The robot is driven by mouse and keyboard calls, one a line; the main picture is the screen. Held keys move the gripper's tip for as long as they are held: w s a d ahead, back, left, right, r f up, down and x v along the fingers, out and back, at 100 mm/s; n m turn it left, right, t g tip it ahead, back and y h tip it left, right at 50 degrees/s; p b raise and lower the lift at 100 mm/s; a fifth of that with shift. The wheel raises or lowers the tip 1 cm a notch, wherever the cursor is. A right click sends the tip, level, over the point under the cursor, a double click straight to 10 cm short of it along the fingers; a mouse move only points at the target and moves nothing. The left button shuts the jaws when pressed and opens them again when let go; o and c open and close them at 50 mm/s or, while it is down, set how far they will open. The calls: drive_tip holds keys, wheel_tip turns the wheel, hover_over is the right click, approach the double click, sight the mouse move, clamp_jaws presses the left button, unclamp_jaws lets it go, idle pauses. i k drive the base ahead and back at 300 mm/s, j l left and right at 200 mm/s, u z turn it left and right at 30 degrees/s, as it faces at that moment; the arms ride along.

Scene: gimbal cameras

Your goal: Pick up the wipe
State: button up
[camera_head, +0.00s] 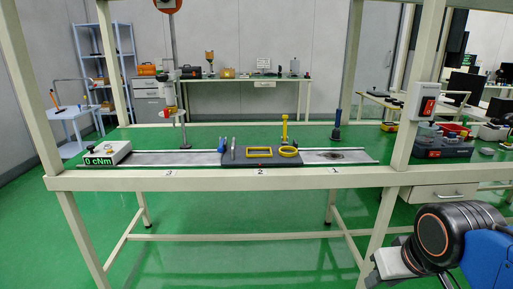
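I cannot pick out a wipe with certainty in the head view. A dark, flat patch (333,155) lies on the metal strip above label 1; whether it is a stain or a cloth is too small to tell. Part of my blue and black arm shows at the lower right, with a pale grey block at its end that may be my gripper (391,264). Its fingers cannot be made out. It is in front of and below the bench's right end, apart from everything on the bench.
The bench (215,179) carries a dark tray (262,162) with yellow and blue tools, a torque meter (105,154) at left and a dark-blue-handled tool (336,128) behind. A post with a red switch (427,106) stands at right, near a toolbox (442,146). Green floor is open below.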

sight(486, 151)
drive_tip(key=z, duration=1.35)
